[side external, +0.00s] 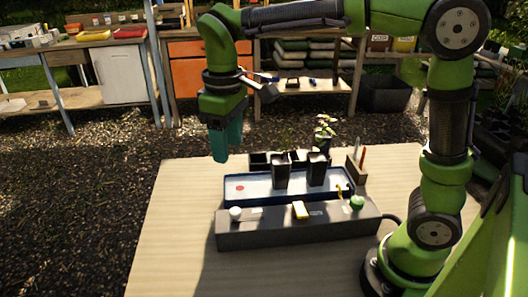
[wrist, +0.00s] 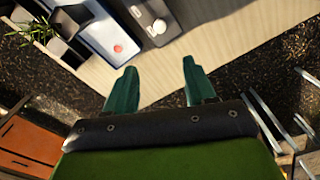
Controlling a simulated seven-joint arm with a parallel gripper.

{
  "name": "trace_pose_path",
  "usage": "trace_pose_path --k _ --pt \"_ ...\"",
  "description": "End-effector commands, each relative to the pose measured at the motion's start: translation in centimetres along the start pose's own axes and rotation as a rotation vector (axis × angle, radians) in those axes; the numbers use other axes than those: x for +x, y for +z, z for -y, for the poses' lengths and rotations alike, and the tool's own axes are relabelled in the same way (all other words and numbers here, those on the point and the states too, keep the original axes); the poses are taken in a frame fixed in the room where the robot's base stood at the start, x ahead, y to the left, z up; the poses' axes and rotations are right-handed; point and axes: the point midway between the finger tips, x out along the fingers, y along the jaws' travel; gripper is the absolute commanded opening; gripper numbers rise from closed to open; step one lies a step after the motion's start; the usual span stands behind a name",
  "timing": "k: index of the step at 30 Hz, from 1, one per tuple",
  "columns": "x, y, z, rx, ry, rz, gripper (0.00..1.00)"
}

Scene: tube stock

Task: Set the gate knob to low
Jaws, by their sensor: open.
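A long dark grey control box (side external: 295,232) lies along the front of the table. My gripper (side external: 224,158) hangs above the table's back left, clear of the box. Its teal fingers are apart and empty in the wrist view (wrist: 159,66). One end of the box (wrist: 170,12) shows there.
A blue-rimmed tray (side external: 228,196) with a red spot and two dark pots (side external: 281,172) stands behind the box. Black planters, a flowering plant (side external: 325,132) and a wooden holder (side external: 356,173) are farther back. The table's left side (side external: 170,230) is bare.

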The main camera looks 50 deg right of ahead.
Motion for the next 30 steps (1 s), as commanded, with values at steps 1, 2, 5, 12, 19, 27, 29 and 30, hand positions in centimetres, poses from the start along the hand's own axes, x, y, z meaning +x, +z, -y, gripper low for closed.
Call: trace_pose_path --k 1,2,5,12,19,27,29,30 --pt "0.2 0.3 0.0 -0.008 -0.003 0.015 0.55" --pt "0.3 0.4 0.1 -0.012 -0.004 0.019 0.55" --pt "1.2 0.5 0.0 -0.017 -0.004 0.020 0.55" --pt "5.9 0.6 0.1 -0.015 -0.005 0.022 0.55" --pt "11.0 0.7 0.1 -0.014 -0.005 0.021 0.55" --pt "15.6 0.7 0.1 -0.013 -0.006 0.019 0.55" --pt "16.1 0.7 0.1 -0.013 -0.006 0.019 0.55" --pt "16.4 0.7 0.1 -0.013 -0.005 0.017 0.55"
